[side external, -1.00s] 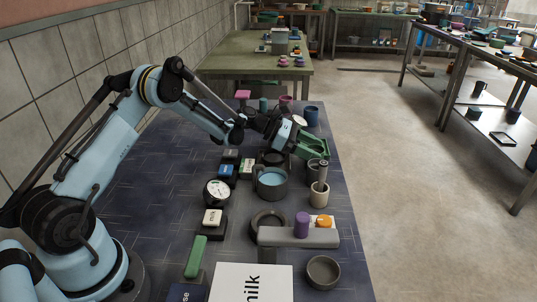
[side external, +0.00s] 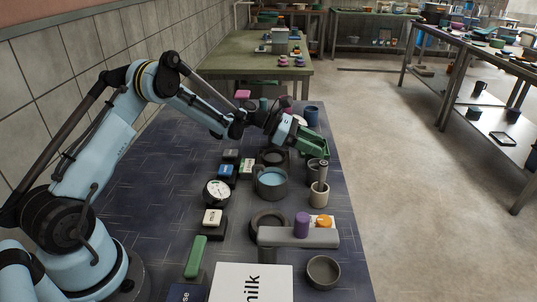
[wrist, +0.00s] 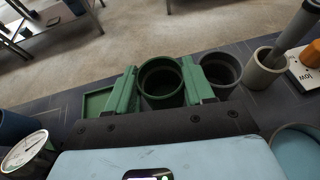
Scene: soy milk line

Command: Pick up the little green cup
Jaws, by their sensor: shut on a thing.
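The little green cup (wrist: 161,83) stands mouth up between the two green fingers of my gripper (wrist: 160,68) in the wrist view. The fingers touch its left and right sides, so my gripper is shut on it. In the side external view my gripper (side external: 313,148) is low at the far right edge of the table, and I cannot make out the cup apart from the green fingers. Whether the cup's base touches the table is hidden.
A dark grey cup (wrist: 220,72) stands close to the right finger. A beige cup (wrist: 262,70) with a grey rod is further right. A flat green thing (wrist: 97,104) lies left of the fingers. A blue-filled pot (side external: 270,181) and a dial (side external: 217,192) stand nearer.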

